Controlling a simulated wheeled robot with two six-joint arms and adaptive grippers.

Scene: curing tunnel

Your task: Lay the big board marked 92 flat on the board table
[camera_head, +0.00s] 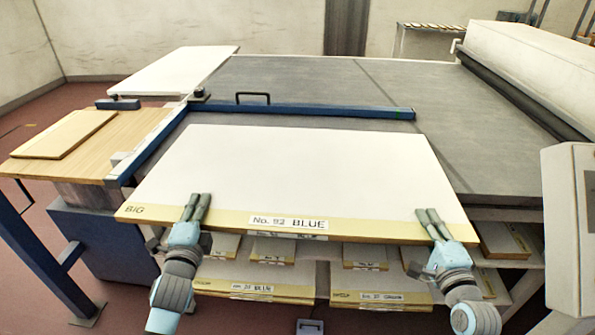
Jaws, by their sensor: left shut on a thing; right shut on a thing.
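The big board (310,165) has a white top and a yellow front strip. The strip reads "BIG" at the left and "No. 92 BLUE" near the middle. My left gripper (197,208) is shut on the board's front edge, left of the label. My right gripper (431,222) is shut on the same edge near its right corner. The board looks about level, in front of and overlapping the large grey table surface (300,82). Whether its far edge touches that surface I cannot tell.
A blue rail with a handle (300,109) crosses the grey surface behind the board. Labelled boards (262,289) lie on shelves below. A wooden side table (85,143) with a small board (65,134) stands left. A white machine (530,65) and a grey cabinet (568,220) stand right.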

